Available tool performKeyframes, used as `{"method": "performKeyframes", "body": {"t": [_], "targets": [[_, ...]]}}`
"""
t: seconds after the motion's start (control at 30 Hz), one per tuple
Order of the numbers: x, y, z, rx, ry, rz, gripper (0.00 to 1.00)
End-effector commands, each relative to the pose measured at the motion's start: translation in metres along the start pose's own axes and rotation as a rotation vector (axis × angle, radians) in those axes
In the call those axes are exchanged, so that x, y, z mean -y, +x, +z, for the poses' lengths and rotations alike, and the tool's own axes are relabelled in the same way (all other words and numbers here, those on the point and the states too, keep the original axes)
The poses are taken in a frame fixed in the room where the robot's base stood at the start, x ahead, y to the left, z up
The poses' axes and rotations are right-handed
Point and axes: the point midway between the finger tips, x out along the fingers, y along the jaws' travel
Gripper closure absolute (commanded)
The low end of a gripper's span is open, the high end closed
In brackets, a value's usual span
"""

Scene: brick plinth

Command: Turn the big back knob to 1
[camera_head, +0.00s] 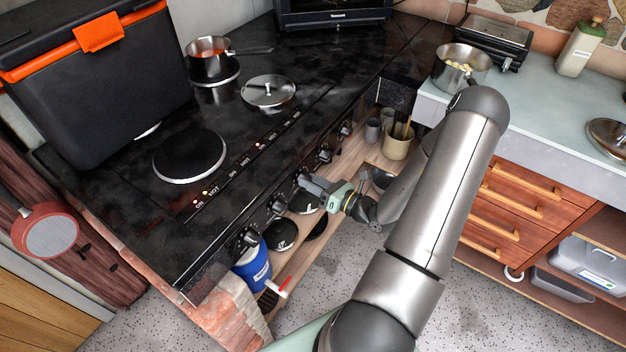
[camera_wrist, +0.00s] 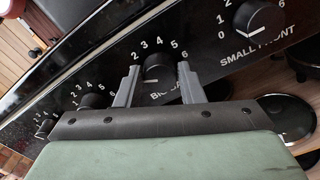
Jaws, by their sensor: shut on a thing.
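The big back knob (camera_wrist: 158,68) is a round black knob on the dark front panel, in the middle of the wrist view. The numbers 2 to 6 show around it; its label is partly hidden, with "BIG B" readable. My gripper (camera_wrist: 158,77) has one grey finger on each side of this knob and is shut on it. In the head view my gripper (camera_head: 304,181) reaches the middle of the stove's front panel, and its fingers hide most of the knob there. I cannot make out which number the knob points to.
The small front knob (camera_wrist: 258,19) is close on the right, and another black knob (camera_wrist: 95,100) is on the left. On the black stove (camera_head: 110,205) stand a saucepan (camera_head: 210,62), a lid (camera_head: 268,90) and a large black box (camera_head: 95,90). A wooden shelf (camera_head: 352,160) lies below the panel.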

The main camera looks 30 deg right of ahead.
Motion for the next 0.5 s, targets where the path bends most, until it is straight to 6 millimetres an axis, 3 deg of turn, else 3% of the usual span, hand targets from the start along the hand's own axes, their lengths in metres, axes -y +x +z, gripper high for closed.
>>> {"method": "performKeyframes", "body": {"t": [0.5], "targets": [[0.0005, -0.0005, -0.0007, -0.001, 0.068, -0.001, 0.88]]}}
